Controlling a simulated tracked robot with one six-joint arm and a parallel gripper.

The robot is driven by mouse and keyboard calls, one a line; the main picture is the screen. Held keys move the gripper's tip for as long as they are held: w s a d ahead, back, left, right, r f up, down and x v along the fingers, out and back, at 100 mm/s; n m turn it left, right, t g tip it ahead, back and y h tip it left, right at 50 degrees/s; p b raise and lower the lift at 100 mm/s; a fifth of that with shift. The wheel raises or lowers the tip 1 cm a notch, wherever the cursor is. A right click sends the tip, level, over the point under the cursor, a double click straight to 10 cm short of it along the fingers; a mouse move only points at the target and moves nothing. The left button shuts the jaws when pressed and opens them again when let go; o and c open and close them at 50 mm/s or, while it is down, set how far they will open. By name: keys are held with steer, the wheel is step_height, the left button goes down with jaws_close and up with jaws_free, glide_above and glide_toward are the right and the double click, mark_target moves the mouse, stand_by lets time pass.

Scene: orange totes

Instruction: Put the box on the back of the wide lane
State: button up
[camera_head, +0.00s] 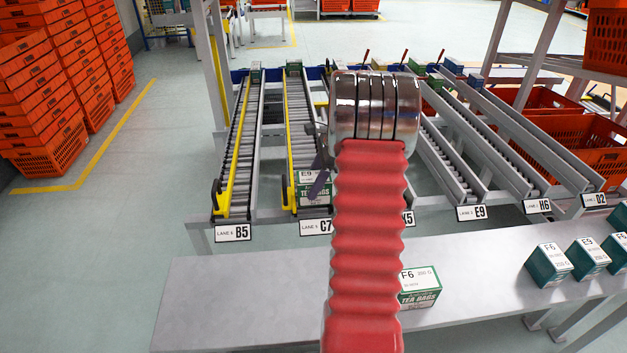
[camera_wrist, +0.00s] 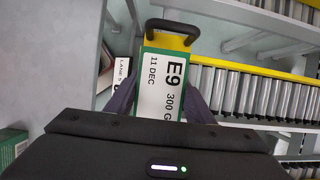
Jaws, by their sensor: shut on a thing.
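The held box (camera_head: 312,192) is green and white and marked E9, tea bags. In the head view it is at the near end of the lane labelled C7 (camera_head: 300,135), partly covered by a finger. My gripper (camera_head: 319,180) is shut on it. In the wrist view the box (camera_wrist: 163,85) sits between the two fingers of my gripper (camera_wrist: 160,102), its label showing E9, 11 DEC, 300 G. A yellow bar (camera_wrist: 176,42) with a black handle is just beyond it. Whether box and rollers touch is unclear. My arm hides the middle lanes.
The B5 lane (camera_head: 240,140) with a yellow rail is left; E9 (camera_head: 447,160), H6 and D2 lanes are right. Small boxes stand at several far lane ends. A grey bench (camera_head: 250,300) in front carries several green boxes (camera_head: 548,264). Orange totes (camera_head: 35,100) are stacked left.

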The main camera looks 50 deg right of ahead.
stand_by(0.4)
steer(key=o, duration=1.2)
steer(key=shift+o, duration=0.2)
steer(key=shift+r, duration=0.1)
steer(key=v, duration=1.3)
steer(key=shift+r, duration=0.3)
